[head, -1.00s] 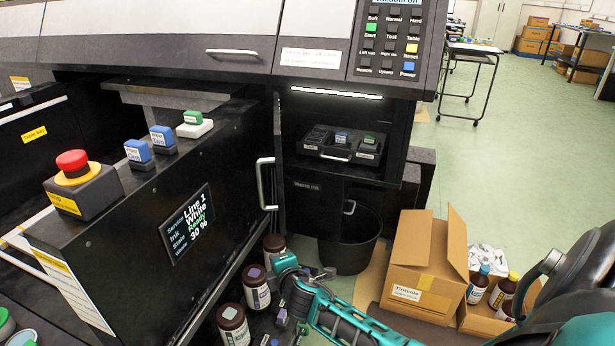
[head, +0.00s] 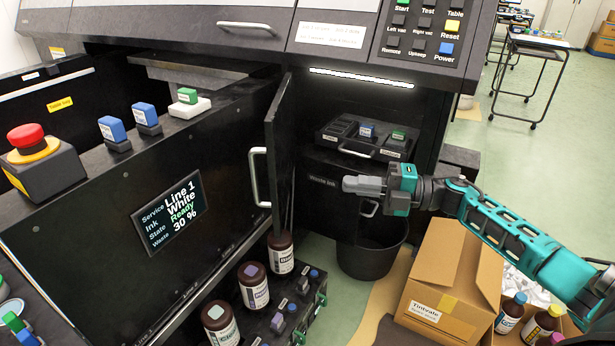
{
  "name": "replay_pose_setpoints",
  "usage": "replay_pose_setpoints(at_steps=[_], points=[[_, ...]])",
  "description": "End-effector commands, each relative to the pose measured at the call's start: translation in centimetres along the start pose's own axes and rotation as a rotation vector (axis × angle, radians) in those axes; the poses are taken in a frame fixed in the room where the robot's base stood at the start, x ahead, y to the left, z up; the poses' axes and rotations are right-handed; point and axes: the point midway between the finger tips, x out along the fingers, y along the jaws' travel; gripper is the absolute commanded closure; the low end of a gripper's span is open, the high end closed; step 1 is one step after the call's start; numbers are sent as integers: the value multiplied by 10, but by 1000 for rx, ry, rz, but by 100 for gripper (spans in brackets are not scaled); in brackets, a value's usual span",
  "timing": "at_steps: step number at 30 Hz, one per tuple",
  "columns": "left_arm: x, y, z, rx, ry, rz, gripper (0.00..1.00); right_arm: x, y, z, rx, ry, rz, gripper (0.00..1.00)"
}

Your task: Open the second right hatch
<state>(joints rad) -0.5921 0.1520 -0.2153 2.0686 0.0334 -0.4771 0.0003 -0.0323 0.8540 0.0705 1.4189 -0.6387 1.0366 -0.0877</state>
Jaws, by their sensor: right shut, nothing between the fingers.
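A tall black hatch door (head: 284,150) with a white handle (head: 258,178) stands swung open on the left of the black cabinet at centre. Inside it, a lower black panel (head: 322,207) labelled "Waste ink" has a small metal handle (head: 369,208). My right gripper (head: 350,184) is shut and empty. It points left in front of this panel, just above the small handle in the picture, and hides part of the panel. I cannot tell whether it touches anything. My left gripper is not in view.
A tray (head: 345,149) with ink cartridges sits on the shelf above. A black bin (head: 372,258) stands below. Several brown bottles (head: 253,286) stand at the lower left. A cardboard box (head: 440,285) is at the lower right. Open floor (head: 530,160) lies to the right.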

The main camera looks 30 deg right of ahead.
Motion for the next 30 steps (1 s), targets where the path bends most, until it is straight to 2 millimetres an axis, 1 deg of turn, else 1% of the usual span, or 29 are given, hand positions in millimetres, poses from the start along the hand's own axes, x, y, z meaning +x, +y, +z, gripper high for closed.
replay_pose_setpoints(at_steps=[1, 4, 8, 11, 14, 21, 24, 27, 30], points=[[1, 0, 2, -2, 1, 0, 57, -4, 2, -2, -9, 33, -11, 100], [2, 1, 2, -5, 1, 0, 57, -9, 7, -6, -16, 75, -22, 100], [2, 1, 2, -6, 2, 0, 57, -5, 8, -9, -17, 92, -25, 100], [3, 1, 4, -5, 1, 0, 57, 8, 9, -10, -19, 93, -22, 100], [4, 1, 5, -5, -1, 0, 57, 28, 8, -12, -18, 92, -20, 100], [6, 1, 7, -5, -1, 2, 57, 80, 7, -16, -19, 92, -19, 100], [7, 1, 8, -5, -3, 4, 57, 98, 6, -18, -18, 91, -21, 100], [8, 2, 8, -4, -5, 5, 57, 113, 6, -19, -18, 89, -22, 100], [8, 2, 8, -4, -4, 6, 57, 122, 5, -20, -17, 88, -23, 100]])
